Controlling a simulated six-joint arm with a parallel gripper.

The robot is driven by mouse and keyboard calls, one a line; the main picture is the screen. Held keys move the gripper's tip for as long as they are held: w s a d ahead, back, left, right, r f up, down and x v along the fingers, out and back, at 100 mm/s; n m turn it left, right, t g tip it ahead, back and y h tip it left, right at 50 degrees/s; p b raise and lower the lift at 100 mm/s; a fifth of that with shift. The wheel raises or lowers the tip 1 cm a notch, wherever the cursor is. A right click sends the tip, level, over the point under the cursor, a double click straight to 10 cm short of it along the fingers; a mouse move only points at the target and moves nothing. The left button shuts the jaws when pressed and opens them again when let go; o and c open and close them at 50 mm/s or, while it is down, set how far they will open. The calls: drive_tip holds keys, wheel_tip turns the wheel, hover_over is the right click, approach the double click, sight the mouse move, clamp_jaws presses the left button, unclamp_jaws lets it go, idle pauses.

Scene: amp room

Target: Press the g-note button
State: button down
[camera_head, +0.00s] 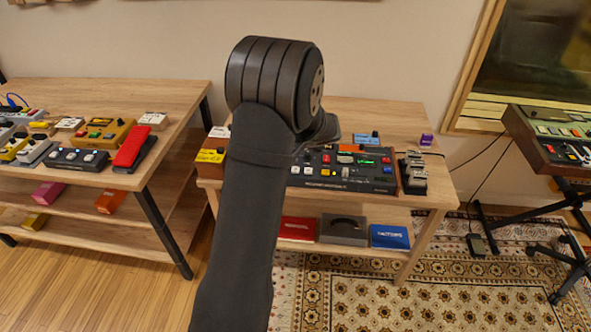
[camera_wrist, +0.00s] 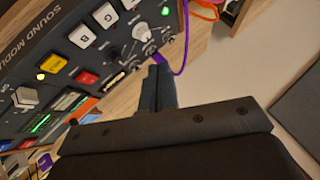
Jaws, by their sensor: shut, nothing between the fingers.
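The sound module (camera_wrist: 62,40) is a dark panel at the upper left of the wrist view, tilted in the picture. It has white letter buttons. One seems to read G, the g-note button (camera_wrist: 105,15), and beside it is a B button (camera_wrist: 82,37). The lettering is small. My gripper (camera_wrist: 158,68) is shut and empty, its tip near the panel's edge, below and right of the white buttons. Whether it touches the panel I cannot tell. In the head view the module (camera_head: 318,184) lies on the middle table, partly covered by my arm, which hides the gripper.
A purple cable (camera_wrist: 178,45) runs close to my fingertips. The panel also carries a red button (camera_wrist: 85,77), a yellow button (camera_wrist: 52,64) and a silver knob (camera_wrist: 142,32). A black pedal unit (camera_head: 413,176) stands right of the module.

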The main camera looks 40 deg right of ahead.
drive_tip(key=shift+f, duration=0.15)
drive_tip(key=shift+f, duration=4.25)
drive_tip(key=shift+f, duration=0.1)
drive_tip(key=shift+f, duration=0.35)
drive_tip(key=shift+f, duration=0.5)
drive_tip(key=shift+r, duration=0.9)
drive_tip(key=shift+r, duration=2.55)
